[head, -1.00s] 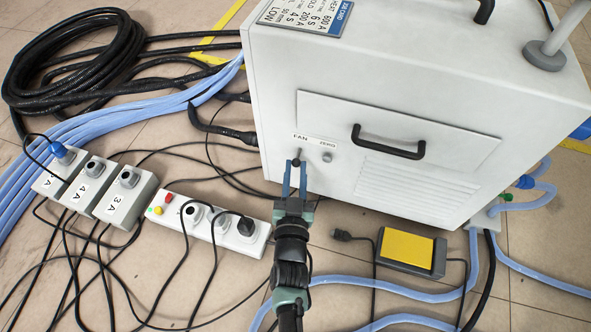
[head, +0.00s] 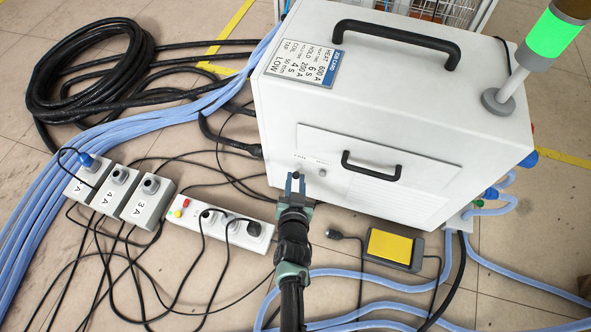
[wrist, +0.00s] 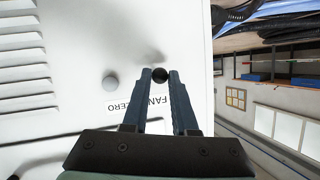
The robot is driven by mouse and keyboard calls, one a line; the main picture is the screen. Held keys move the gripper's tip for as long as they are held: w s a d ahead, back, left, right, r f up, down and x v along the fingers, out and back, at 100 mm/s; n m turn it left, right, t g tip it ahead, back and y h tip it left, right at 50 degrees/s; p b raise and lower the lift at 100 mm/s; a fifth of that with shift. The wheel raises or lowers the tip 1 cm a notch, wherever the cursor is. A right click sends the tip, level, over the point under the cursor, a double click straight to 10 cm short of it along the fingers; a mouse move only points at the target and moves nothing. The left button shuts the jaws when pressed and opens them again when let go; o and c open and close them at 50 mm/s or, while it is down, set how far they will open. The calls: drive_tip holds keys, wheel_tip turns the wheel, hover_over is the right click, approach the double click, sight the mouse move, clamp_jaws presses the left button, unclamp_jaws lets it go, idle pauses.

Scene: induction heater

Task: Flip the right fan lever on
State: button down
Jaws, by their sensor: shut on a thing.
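The fan lever has a dark round knob (wrist: 160,75) on the front panel of the white heater cabinet (head: 430,120). In the wrist view, the knob sits between the fingertips of my gripper (wrist: 160,80), beside the FAN label (wrist: 152,101). My gripper is shut on the knob. In the head view, my gripper (head: 296,180) reaches the lower left of the cabinet front, and its blue fingers partly hide the lever (head: 297,171). Only one fan lever is in view. A round ZERO knob (wrist: 110,83) is beside it, untouched.
A black handle (head: 371,167) sticks out from the cabinet front, right of my gripper. A yellow pedal (head: 390,247) and a power strip (head: 210,219) lie on the floor nearby. Loose black cables and blue hoses (head: 95,195) cover much of the floor. A green lamp (head: 553,35) glows above.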

drive_tip(key=r+g+p, duration=0.1)
drive_tip(key=p, duration=0.2)
drive_tip(key=r+g+p, duration=0.1)
drive_tip(key=g+p, duration=0.1)
drive_tip(key=p, duration=0.1)
drive_tip(key=shift+w+d+r+m+y, duration=0.1)
drive_tip(key=shift+w+m+y, duration=0.1)
drive_tip(key=shift+m+y, duration=0.1)
drive_tip(key=shift+w+r+g+p, duration=0.2)
drive_tip(key=shift+g+p, duration=0.8)
drive_tip(key=shift+p, duration=0.4)
drive_tip(key=shift+y, duration=0.3)
drive_tip(key=c, duration=0.7)
unclamp_jaws()
drive_tip(key=p+v, duration=1.1)
drive_tip(key=v, duration=0.2)
drive_tip(key=shift+w, duration=0.2)
